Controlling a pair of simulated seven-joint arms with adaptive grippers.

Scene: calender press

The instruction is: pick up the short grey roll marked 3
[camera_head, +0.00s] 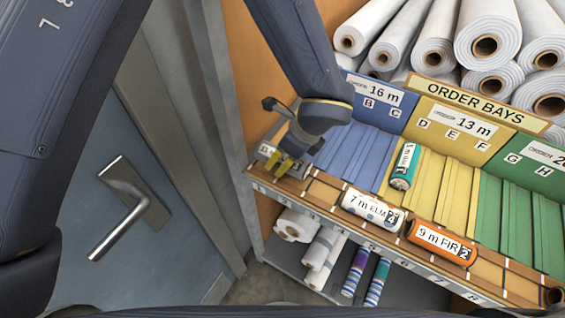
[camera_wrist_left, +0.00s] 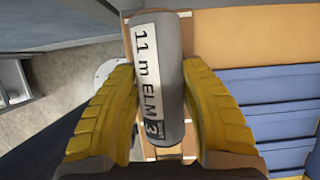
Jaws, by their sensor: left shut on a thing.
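The short grey roll (camera_wrist_left: 176,50) has a white label reading "11 m ELM" and a 3. In the wrist view it lies between the two yellow fingers of my left gripper (camera_wrist_left: 168,115), which is shut on it with a finger against each side. In the head view my left gripper (camera_head: 288,165) is at the left end of the wooden front ledge (camera_head: 325,192), and the roll is mostly hidden by it. I cannot tell whether the roll still touches the ledge. My right gripper is not in view.
On the ledge to the right lie a white "7 m ELM" roll (camera_head: 373,212) and an orange "9 m FIR" roll (camera_head: 441,242). A teal roll (camera_head: 404,166) lies in the yellow bay (camera_head: 430,193). A blue door (camera_head: 95,215) with a handle stands at left.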

